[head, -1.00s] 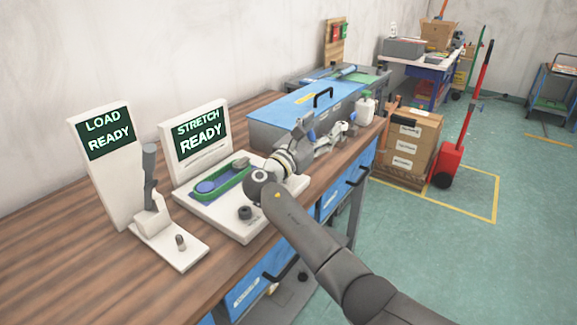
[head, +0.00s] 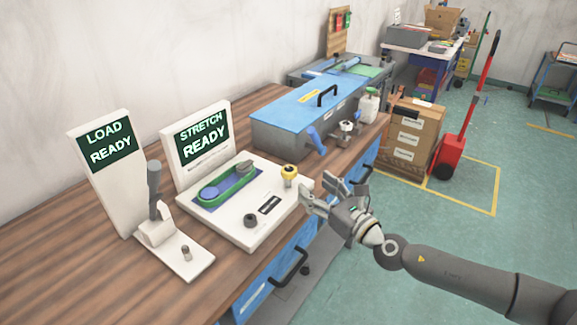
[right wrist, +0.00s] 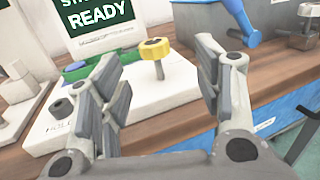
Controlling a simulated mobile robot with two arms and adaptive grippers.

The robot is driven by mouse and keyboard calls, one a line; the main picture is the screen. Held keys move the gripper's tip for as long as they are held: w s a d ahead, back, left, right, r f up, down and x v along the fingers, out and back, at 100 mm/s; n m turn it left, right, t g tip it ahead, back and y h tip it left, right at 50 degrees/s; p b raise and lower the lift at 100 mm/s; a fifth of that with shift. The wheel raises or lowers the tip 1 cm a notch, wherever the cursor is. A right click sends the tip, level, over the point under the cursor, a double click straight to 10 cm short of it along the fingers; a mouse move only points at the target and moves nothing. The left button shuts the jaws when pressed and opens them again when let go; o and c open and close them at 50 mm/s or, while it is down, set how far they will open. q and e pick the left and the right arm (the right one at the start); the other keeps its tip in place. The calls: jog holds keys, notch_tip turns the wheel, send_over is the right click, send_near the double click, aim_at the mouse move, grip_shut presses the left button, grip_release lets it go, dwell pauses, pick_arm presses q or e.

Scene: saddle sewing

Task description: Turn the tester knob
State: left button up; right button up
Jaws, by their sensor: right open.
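The stretch tester (head: 272,222) is a white base on the bench with an upright screen (head: 202,134) reading "STRETCH READY". A green belt loop (head: 228,183) lies around two round pieces on it. A yellow knob (head: 289,171) stands on a post near the base's back right corner. A small black knob (head: 250,220) sits near the front edge. My right gripper (head: 317,187) is open and empty, just right of the yellow knob and apart from it. In the right wrist view the yellow knob (right wrist: 155,47) shows beyond and between the spread fingers. My left gripper is not in view.
A second white device (head: 110,170) with a "LOAD READY" screen and a grey lever stands to the left. A blue-lidded box (head: 300,103) with a blue lever is behind the tester. Cartons (head: 412,140) and a red hand truck (head: 450,155) stand on the floor.

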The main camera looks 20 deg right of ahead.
aim_at(295, 175)
jog(key=shift+g+y, duration=0.3)
jog(key=x, duration=0.3)
jog(key=p+x, duration=0.1)
jog(key=x, duration=0.6)
jog(key=shift+a+f, duration=0.25)
jog(key=shift+a, duration=0.05)
